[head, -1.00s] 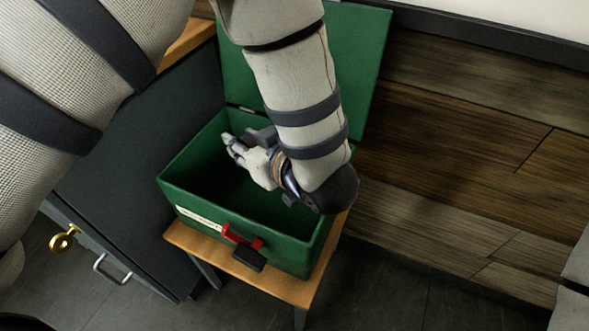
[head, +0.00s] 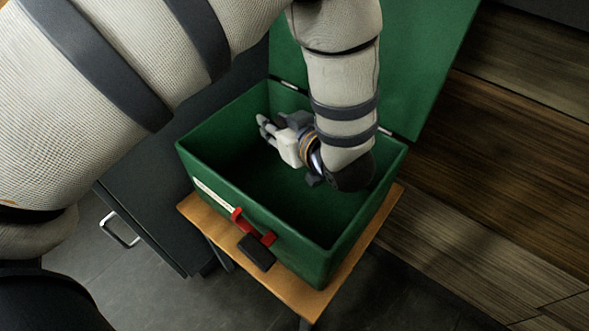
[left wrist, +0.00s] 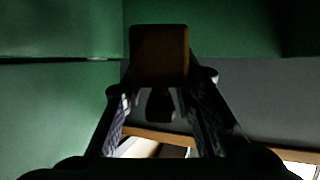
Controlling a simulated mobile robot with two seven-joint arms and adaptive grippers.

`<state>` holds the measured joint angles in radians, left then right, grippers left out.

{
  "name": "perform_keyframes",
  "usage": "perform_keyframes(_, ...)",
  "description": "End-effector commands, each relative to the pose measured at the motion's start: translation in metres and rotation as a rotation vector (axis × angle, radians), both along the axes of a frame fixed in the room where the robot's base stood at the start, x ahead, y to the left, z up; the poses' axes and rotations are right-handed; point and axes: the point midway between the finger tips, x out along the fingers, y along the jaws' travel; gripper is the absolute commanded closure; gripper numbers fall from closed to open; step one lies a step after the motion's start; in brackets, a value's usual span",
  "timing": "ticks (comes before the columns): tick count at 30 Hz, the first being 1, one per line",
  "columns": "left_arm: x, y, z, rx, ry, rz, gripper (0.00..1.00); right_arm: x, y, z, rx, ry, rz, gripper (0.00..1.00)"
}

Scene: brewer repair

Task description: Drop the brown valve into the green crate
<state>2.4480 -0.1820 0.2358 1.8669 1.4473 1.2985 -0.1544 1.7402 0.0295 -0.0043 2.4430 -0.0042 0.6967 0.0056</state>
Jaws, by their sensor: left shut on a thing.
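The green crate (head: 300,252) stands open, its lid (head: 420,60) raised at the back. My left gripper (head: 267,128) is over the crate's opening, towards its back left part. In the left wrist view it is shut on the brown valve (left wrist: 158,52), a dark brown block-like piece held at the fingertips. The valve cannot be made out in the head view. Green walls show around it in the left wrist view. My right gripper is not in view.
The crate sits on a small wooden stool (head: 201,217). A red latch with a dark tab (head: 257,252) is on its front. A dark cabinet with a metal handle (head: 118,230) stands to the left. A wood-plank surface (head: 500,170) lies to the right.

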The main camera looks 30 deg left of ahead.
Motion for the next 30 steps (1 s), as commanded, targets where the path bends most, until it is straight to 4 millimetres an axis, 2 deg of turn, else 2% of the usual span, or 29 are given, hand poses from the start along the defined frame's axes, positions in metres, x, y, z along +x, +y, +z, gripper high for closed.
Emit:
perform_keyframes(3, 0.001, 0.000, 0.003, 0.001, -0.004, 0.000, 1.00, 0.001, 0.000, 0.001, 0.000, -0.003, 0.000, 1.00)
perform_keyframes(4, 0.001, 0.000, 0.003, 0.001, -0.004, 0.000, 0.69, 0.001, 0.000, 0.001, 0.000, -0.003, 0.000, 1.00)
perform_keyframes(6, 0.001, 0.000, 0.003, 0.001, -0.004, 0.000, 0.53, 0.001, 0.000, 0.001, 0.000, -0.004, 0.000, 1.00)
perform_keyframes(7, 0.001, 0.000, 0.003, 0.001, -0.004, 0.000, 0.50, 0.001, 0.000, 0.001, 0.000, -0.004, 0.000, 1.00)
perform_keyframes(17, -0.001, -0.004, 0.004, -0.001, -0.002, -0.001, 0.50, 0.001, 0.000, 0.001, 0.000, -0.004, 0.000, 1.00)
perform_keyframes(20, -0.007, -0.020, 0.011, -0.001, -0.003, -0.004, 0.50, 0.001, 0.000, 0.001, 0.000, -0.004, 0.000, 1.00)
perform_keyframes(27, -0.032, -0.074, 0.036, 0.000, -0.003, -0.003, 0.50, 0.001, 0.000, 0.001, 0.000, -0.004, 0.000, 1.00)
perform_keyframes(30, -0.040, -0.090, 0.043, 0.000, -0.005, -0.003, 0.50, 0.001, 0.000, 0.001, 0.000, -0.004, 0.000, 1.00)
